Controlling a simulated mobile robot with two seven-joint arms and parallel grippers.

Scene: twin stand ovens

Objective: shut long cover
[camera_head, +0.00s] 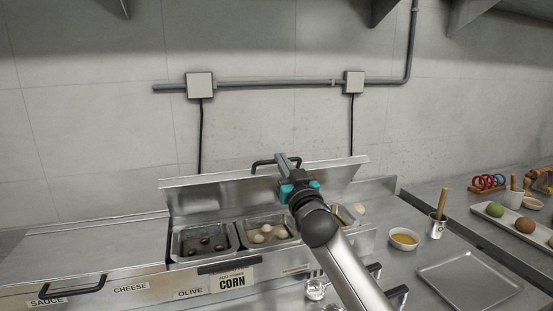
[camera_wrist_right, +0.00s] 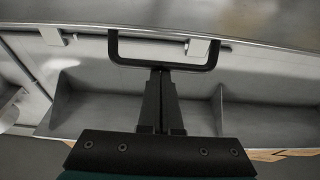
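The long cover (camera_head: 225,193) is a metal lid standing raised and tilted back behind the food pans in the head view. Its black handle (camera_head: 263,162) is on the upper edge, and in the right wrist view the handle (camera_wrist_right: 135,63) is a black loop. My right gripper (camera_head: 283,163) is at the cover's upper edge beside the handle. In the wrist view its fingers (camera_wrist_right: 162,75) are together, with tips at the handle's bar; whether they touch it I cannot tell. My left gripper is not in view.
Open pans (camera_head: 205,241) hold dark pieces and pale balls (camera_head: 265,233) below the cover. A shut lid (camera_head: 85,247) lies left. A sauce bowl (camera_head: 404,238), a metal cup (camera_head: 436,229) and an empty tray (camera_head: 468,281) stand right. The wall (camera_head: 100,130) is close behind.

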